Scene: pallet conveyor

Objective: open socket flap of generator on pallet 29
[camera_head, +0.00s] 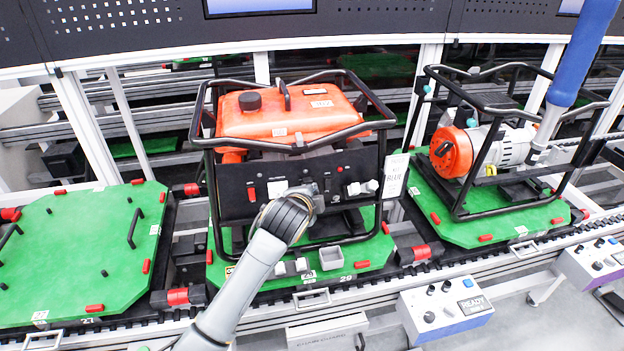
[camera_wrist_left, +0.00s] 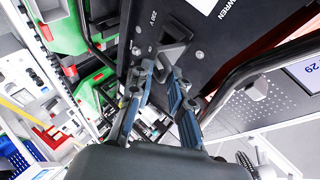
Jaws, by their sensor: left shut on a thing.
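The generator (camera_head: 290,120) with the orange tank and black frame stands on the green pallet (camera_head: 377,252) marked 29. Its dark front panel (camera_head: 238,199) carries a red switch and sockets. My left gripper (camera_head: 308,194) is at the middle of this panel and hides part of it. How far the flap stands open is unclear. My right gripper is not seen.
An empty green pallet (camera_head: 75,250) lies at left; another generator (camera_head: 490,140) stands on a pallet at right. A blue cylindrical body (camera_head: 582,55) reaches down over it. A white tag (camera_head: 396,176) hangs on the frame. A control box (camera_head: 445,308) stands in front.

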